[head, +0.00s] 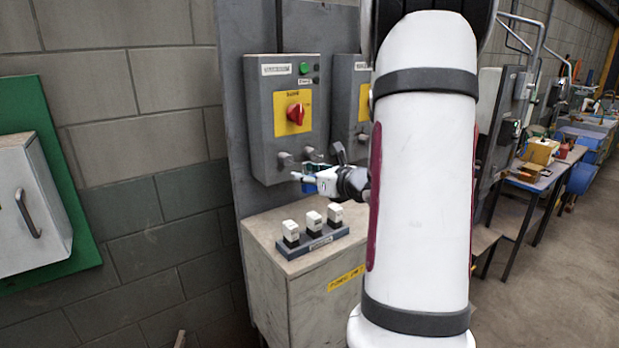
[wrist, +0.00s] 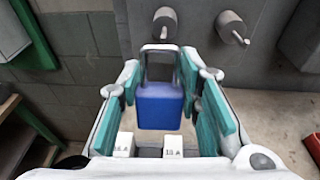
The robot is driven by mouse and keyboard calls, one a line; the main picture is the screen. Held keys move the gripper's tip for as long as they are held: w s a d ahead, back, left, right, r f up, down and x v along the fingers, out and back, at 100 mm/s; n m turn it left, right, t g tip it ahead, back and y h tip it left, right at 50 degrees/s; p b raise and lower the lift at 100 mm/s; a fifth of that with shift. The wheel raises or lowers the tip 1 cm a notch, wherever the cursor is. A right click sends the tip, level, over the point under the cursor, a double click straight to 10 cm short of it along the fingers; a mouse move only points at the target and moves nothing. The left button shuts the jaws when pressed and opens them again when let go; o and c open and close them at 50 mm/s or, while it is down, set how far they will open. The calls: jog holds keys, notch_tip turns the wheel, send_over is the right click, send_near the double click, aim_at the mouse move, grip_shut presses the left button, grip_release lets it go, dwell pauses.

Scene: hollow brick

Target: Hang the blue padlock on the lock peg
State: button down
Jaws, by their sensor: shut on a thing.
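The blue padlock (wrist: 160,105) is upright between the teal pads of my gripper (wrist: 163,105) in the wrist view, its grey shackle pointing up. My gripper is shut on it. In the head view my gripper (head: 312,180) is in front of the grey switch box, with a small blue part of the padlock (head: 311,168) showing; the rest is hidden. Two grey pegs stick out at the box's lower front: a left peg (wrist: 165,22) and a right peg (wrist: 232,27). In the wrist picture the shackle top is just below the left peg; I cannot tell whether they touch.
The switch box (head: 270,90) has a red rotary knob (head: 296,113) on a yellow plate. Below, a cabinet (head: 290,262) bears a rack of white fuse blocks (head: 313,222). A second box (head: 347,95) stands right, partly hidden by my arm.

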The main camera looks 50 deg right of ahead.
jog(key=shift+b+x, duration=1.15)
jog(key=shift+x, duration=2.35)
jog(key=shift+d, duration=0.15)
jog(key=shift+r, duration=0.1)
jog(key=c, duration=1.1)
grip_release()
jog(key=v, duration=1.2)
